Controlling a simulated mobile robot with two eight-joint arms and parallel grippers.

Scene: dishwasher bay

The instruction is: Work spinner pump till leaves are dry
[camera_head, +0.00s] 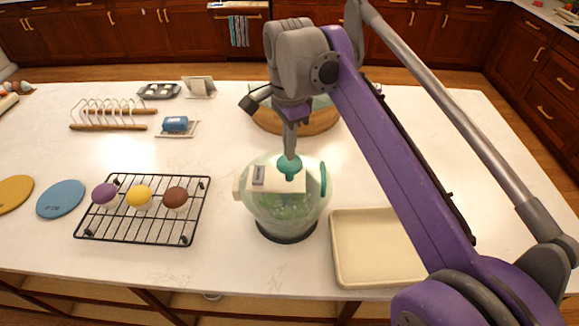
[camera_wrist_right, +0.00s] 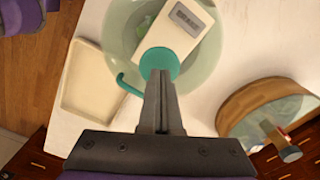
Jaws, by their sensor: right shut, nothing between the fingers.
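The salad spinner (camera_head: 283,215) stands upright on the white counter, with a clear bowl, a dark base and green leaves showing blurred inside. Its lid carries a cream-coloured block with a small grey display and a teal pump knob (camera_head: 290,166). My right gripper (camera_head: 290,155) is shut and empty, pointing down with its fingertips at the top of the knob. In the right wrist view the shut fingers (camera_wrist_right: 160,80) meet the teal knob (camera_wrist_right: 159,60) and hide part of it. My left gripper is in neither view.
A cream tray (camera_head: 347,277) lies right of the spinner, a black wire rack (camera_head: 143,233) with three cupcakes left. A wooden bowl (camera_head: 268,125) sits behind, partly hidden by my arm. Blue (camera_head: 61,199) and yellow discs lie far left. Counter between rack and spinner is clear.

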